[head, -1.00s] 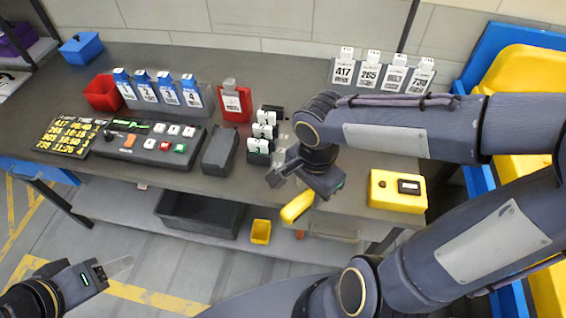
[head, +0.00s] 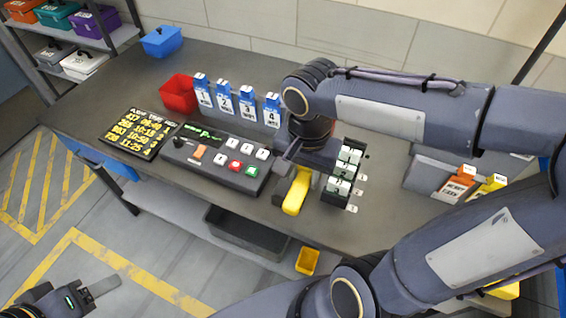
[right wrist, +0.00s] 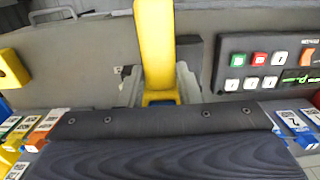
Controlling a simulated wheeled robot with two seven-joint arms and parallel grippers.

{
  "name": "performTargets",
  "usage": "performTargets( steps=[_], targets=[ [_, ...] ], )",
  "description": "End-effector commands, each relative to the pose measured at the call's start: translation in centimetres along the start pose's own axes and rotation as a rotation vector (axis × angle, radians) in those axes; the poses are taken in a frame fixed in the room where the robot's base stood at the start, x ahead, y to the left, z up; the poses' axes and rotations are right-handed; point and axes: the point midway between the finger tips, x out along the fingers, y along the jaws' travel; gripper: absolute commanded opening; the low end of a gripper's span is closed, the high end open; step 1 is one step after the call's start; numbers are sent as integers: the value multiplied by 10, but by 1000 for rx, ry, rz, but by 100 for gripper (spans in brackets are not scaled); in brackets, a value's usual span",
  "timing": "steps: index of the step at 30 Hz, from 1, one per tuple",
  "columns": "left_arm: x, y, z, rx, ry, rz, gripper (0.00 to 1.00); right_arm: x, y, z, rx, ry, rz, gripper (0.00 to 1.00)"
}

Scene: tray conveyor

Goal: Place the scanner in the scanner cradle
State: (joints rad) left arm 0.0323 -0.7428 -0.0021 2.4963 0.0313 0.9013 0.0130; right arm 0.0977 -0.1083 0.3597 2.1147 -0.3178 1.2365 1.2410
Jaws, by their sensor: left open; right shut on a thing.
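The yellow scanner (head: 296,194) is held in my right gripper (head: 301,172), above the table between the control panel and the small rack of numbered tags. In the right wrist view the scanner (right wrist: 155,45) stretches away from the gripper, a grey finger on either side of it. The scanner cradle is largely hidden by my right gripper and the scanner; a dark edge beside the scanner may be part of it. I cannot tell whether the scanner touches it. My left gripper (head: 103,287) is open and empty, low at the lower left, away from the table.
The button panel (head: 217,159) lies left of the scanner and the small tag rack (head: 343,176) close on its right. Blue numbered cards (head: 247,104), a red bin (head: 179,93) and a blue bin (head: 162,41) stand behind. A yellow bin (head: 307,261) is below the table edge.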

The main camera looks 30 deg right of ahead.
Motion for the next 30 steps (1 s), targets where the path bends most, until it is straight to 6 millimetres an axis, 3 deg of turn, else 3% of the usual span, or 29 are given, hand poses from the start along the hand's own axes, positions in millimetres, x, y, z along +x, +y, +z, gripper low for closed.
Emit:
performTargets(
  steps=[8,12,18,23,30],
  targets=[
    [-11,5,-6,0,0,0,56,30,-31,-62,5,-7,4,1],
    [-12,6,-6,0,0,0,56,60,-41,-80,3,-5,3,1],
    [-14,6,-7,0,0,0,56,80,-49,-96,3,-1,0,1],
    [-15,7,-8,0,0,0,56,88,-52,-102,3,-1,1,1],
    [-14,7,-7,0,0,0,56,119,-52,-102,1,0,0,1]
  ],
)
